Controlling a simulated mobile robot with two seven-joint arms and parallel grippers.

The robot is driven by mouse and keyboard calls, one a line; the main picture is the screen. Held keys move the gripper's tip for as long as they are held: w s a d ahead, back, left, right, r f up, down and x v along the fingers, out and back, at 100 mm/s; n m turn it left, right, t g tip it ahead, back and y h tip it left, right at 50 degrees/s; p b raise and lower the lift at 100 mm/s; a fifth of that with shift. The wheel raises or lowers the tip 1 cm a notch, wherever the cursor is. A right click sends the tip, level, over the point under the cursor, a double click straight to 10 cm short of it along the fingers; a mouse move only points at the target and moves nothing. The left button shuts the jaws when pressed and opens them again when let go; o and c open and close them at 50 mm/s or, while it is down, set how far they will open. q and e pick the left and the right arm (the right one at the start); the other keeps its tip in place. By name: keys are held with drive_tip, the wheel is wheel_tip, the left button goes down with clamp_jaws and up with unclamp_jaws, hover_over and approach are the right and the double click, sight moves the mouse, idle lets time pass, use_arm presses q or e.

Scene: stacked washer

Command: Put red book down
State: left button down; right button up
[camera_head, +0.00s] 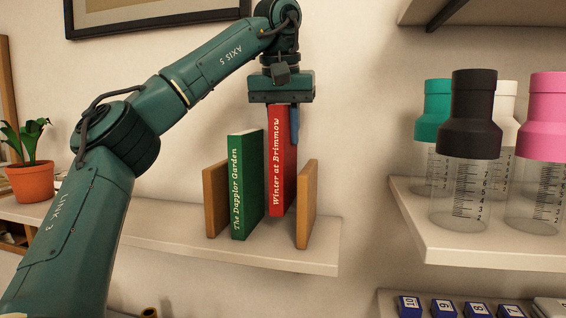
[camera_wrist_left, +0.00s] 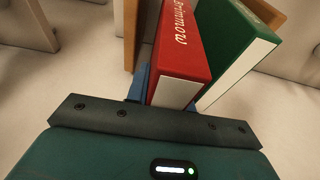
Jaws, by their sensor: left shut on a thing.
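The red book (camera_head: 277,165), titled "Winter at Brimmow", stands upright on the white shelf (camera_head: 180,240), or just above it; I cannot tell which. It is between the green book (camera_head: 248,180) and the right wooden bookend (camera_head: 307,205). My left gripper (camera_head: 285,112) is above the red book, shut on its top, with a blue finger visible along its right side. In the left wrist view the red book (camera_wrist_left: 180,50) is at the gripper's blue fingers, and the green book (camera_wrist_left: 238,45) is close beside it. My right gripper is not in view.
A left wooden bookend (camera_head: 215,198) stands left of the green book. A potted plant (camera_head: 30,180) is at the shelf's left. Bottles with coloured tops (camera_head: 468,140) stand on another shelf (camera_head: 430,235) at right. A picture frame (camera_head: 150,15) hangs above.

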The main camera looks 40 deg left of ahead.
sight(285, 155)
use_arm(q)
drive_tip(key=shift+f, duration=2.4)
drive_tip(key=shift+r, duration=0.1)
drive_tip(key=c, duration=1.2)
unclamp_jaws()
drive_tip(key=v, duration=1.2)
drive_tip(key=shift+d, duration=0.1)
